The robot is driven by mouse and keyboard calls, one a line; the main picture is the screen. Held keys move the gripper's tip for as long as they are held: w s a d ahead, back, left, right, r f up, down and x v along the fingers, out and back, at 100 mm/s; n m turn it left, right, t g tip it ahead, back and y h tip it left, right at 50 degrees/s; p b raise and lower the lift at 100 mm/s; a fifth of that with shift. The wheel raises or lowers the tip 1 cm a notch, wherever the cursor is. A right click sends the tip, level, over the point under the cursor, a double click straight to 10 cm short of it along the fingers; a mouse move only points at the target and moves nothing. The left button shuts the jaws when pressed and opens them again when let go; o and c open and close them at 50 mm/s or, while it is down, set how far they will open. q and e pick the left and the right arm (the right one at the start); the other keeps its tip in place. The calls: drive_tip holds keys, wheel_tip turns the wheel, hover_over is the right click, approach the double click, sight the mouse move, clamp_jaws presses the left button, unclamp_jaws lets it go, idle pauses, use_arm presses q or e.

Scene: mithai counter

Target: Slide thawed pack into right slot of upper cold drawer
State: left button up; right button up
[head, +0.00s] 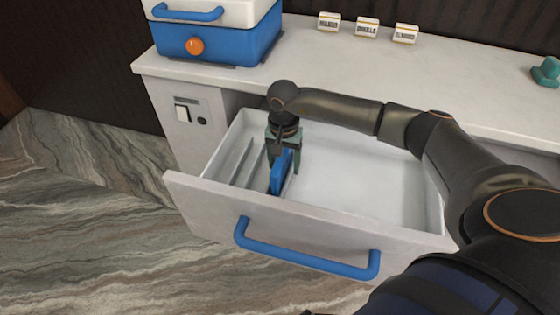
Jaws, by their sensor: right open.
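The white drawer (315,222) stands pulled out under the counter, with a blue bar handle (305,255) on its front. A blue pack (279,177) stands on edge inside the drawer, beside thin upright dividers (245,160) near its left side. My right gripper (284,160) reaches down into the drawer over the pack. Its jaws are open, with the pack's top between or right beside the fingers. The lower edge of the pack is partly hidden by the drawer front. My left gripper does not show.
A blue and white box (215,45) with an orange knob stands on the counter's left end. Three small labelled blocks (366,27) and a teal object (546,71) sit further right. The right part of the drawer is empty.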

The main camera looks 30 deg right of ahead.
drive_tip(key=r, duration=0.4)
drive_tip(key=r+p, duration=0.1)
drive_tip(key=r, duration=0.6)
drive_tip(key=shift+w+a+r, duration=0.3)
drive_tip(key=shift+r, duration=0.45)
